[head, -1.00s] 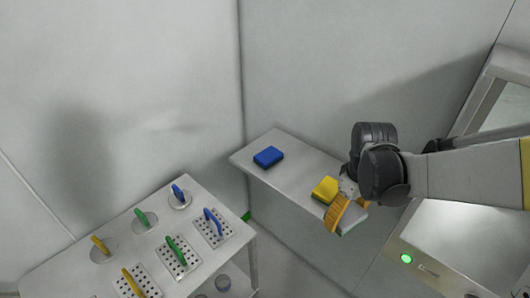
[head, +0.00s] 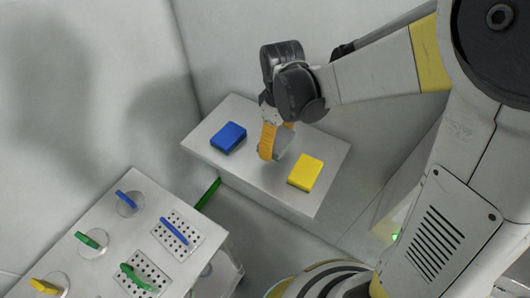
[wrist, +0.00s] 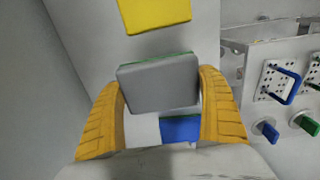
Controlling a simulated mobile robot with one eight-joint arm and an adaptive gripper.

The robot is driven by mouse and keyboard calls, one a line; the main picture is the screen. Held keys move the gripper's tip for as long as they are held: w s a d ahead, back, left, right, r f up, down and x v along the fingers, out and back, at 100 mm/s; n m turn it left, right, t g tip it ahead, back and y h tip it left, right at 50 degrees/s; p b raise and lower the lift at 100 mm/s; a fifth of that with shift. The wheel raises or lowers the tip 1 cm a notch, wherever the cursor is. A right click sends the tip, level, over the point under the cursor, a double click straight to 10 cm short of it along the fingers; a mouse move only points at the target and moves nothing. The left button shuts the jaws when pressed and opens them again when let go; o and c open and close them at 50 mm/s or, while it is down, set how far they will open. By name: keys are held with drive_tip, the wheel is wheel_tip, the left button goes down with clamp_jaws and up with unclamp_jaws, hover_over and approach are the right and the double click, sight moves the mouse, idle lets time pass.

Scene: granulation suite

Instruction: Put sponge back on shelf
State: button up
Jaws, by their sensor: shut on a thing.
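My gripper (head: 276,142) has orange fingers shut on a grey sponge with a green edge (head: 284,143). In the wrist view the grey sponge (wrist: 160,85) sits between both fingers, its flat grey face toward the camera. In the head view it is over the white shelf (head: 255,168), between a blue sponge (head: 229,137) on the left and a yellow sponge (head: 305,172) on the right. Whether it touches the shelf I cannot tell. The fingers hide part of it in the head view. The wrist view also shows the yellow sponge (wrist: 155,14) and blue sponge (wrist: 180,128).
A white table (head: 110,215) at lower left carries blue, green and yellow handled tools on discs and perforated plates. The wall stands close behind the shelf. The shelf's right end is bare behind the yellow sponge.

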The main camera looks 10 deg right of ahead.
drive_tip(key=a+f, duration=0.2)
drive_tip(key=a, duration=0.1)
drive_tip(key=shift+w+b, duration=0.2)
drive_tip(key=shift+b, duration=0.15)
drive_tip(key=shift+f+b, duration=0.85)
drive_tip(key=shift+f, duration=1.1)
drive_tip(key=shift+f, duration=0.15)
drive_tip(key=o, duration=0.9)
drive_tip(key=shift+o, duration=0.2)
